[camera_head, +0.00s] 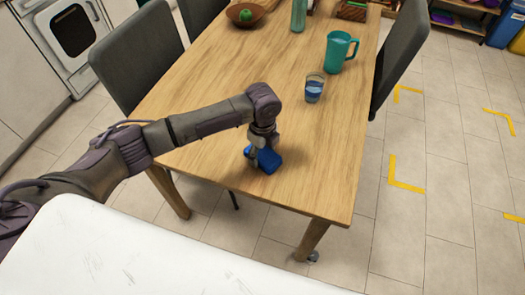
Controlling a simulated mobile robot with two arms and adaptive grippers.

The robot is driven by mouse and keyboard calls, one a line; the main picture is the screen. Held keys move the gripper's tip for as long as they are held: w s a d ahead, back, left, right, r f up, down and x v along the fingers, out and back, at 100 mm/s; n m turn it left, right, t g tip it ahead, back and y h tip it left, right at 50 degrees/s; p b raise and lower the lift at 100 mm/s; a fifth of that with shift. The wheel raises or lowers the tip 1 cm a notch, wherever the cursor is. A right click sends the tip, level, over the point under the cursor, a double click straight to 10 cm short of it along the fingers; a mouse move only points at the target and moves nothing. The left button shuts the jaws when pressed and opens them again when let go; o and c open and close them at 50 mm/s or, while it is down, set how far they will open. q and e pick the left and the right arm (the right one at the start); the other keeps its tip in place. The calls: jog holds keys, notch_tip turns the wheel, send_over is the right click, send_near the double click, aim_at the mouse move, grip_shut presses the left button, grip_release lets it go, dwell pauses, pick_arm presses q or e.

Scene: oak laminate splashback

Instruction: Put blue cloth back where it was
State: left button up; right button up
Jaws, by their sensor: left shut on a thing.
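My left gripper (257,148) points down over the near part of the wooden table (200,125). It is shut on the blue cloth (268,160), a crumpled bright blue piece at its fingertips. The cloth is at or just above the table top; I cannot tell whether it touches. Part of the cloth is hidden behind the fingers. My right gripper is not in view.
A glass with blue liquid (314,88) and a teal pitcher (339,51) stand beyond the gripper. A brown bowl (246,13) and teal bottle (298,15) are farther back. Grey chairs (140,62) flank the table. The table's near right area is clear.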

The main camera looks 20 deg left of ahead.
aim_at(262, 153)
pick_arm(q)
jog(key=shift+f, duration=0.1)
jog(key=o, duration=1)
notch_tip(262, 153, up, 12)
jog(key=shift+r+b, duration=0.15)
jog(key=shift+b, duration=0.25)
